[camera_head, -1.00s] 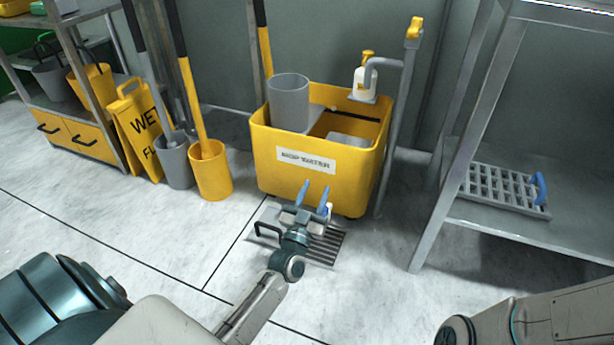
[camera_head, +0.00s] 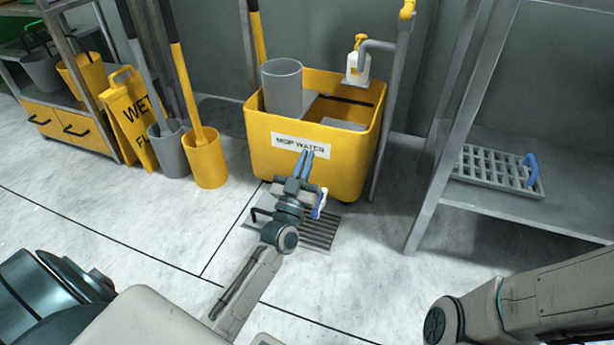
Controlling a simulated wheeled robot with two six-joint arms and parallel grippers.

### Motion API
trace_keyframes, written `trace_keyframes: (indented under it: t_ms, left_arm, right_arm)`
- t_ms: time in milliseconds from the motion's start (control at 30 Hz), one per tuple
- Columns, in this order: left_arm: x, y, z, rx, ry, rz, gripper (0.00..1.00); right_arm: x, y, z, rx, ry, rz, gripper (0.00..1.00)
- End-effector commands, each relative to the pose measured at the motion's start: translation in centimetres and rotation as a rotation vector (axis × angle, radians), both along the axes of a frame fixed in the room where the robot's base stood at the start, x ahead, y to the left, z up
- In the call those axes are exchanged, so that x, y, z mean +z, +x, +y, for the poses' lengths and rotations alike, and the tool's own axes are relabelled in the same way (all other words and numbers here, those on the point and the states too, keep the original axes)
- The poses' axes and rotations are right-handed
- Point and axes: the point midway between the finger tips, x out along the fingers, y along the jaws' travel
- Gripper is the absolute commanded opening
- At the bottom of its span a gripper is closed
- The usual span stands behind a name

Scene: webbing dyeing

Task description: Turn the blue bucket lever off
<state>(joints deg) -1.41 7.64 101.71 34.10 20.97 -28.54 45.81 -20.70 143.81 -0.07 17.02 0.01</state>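The yellow bucket (camera_head: 262,160) labelled "MOP WATER" stands on the floor in the middle of the head view. A small blue-and-white piece (camera_head: 320,204) shows just right of my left gripper, low in front of the bucket above the floor grate; I cannot tell if it is the lever. My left gripper (camera_head: 306,155) points at the bucket's front, its blue fingers close together over the label's lower edge. Nothing shows between them, and I cannot tell whether they touch the bucket. My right gripper is out of view; only part of that arm shows at lower right.
A floor grate (camera_head: 318,236) lies under my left gripper. A grey pipe (camera_head: 393,100) with a yellow top rises at the bucket's right. A metal shelf (camera_head: 500,205) holding a blue-handled tray (camera_head: 490,165) stands right. A wet-floor sign (camera_head: 130,110) and mop buckets stand left.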

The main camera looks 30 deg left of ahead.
Motion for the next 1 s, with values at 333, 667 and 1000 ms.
trace_keyframes:
  t_ms: [333,667,1000]
  left_arm:
    - [-18.3,-4.3,5.0,-0.338,-0.940,0.269,0.00]
    - [-23.7,-6.4,6.1,-0.412,-1.383,0.339,0.00]
    - [-23.7,-0.8,6.3,-0.414,-1.382,0.334,0.00]
  right_arm:
    - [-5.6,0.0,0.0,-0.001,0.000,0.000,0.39]
    - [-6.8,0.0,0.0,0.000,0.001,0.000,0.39]
    - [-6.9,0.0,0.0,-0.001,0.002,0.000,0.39]
